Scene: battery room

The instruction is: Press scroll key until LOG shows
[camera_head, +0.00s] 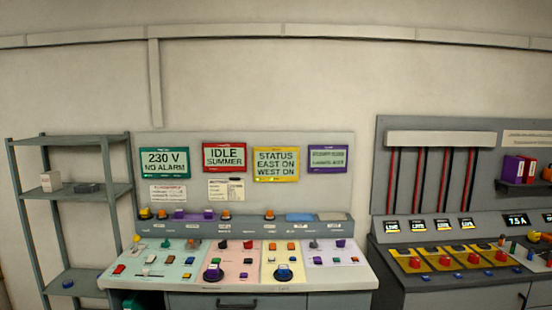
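Four-coloured wall displays hang above a control desk (240,287). The green-framed display (164,162) reads "230 V NO ALARM". The red-framed display (224,156) reads "IDLE SUMMER". The yellow-framed display (276,164) reads "STATUS EAST ON WEST ON". The purple-framed display (328,159) carries smaller text that I cannot read. LOG is not legible on any display. The desk has green, pink, yellow and lilac panels with several keys, knobs and levers. Their labels are too small to read, so I cannot tell which is the scroll key. Neither gripper is in view.
A grey shelf rack (70,190) with small boxes stands left of the desk. A second console (462,262) with red knobs and small lit displays stands at the right, below a board with hanging red and black cables. Paper notices hang under the green and red displays.

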